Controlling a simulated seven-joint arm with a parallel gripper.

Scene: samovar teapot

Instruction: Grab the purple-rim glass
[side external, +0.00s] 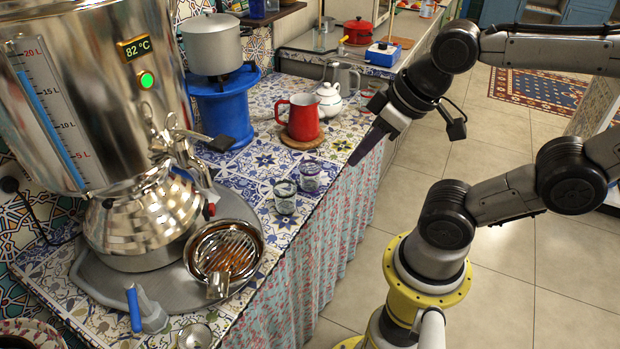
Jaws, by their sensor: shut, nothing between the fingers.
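Two small clear glasses stand upright near the front edge of the tiled counter (258,167). The farther glass (311,176) has a purplish tint at its rim and looks like the purple-rim glass. The nearer glass (285,198) looks greenish at its rim. My gripper (354,160) is to the right of both glasses, near the counter's front edge, pointing down and left. Its fingers are shut and empty, apart from the glasses in the picture. Its exact height above the counter is hard to tell.
A large metal samovar (130,200) with a drip tray stands at left. A red pitcher (301,119) and a white teapot (328,99) stand behind the glasses. A blue burner (222,105) holds a pot (212,44). A patterned curtain (330,240) hangs below the counter edge.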

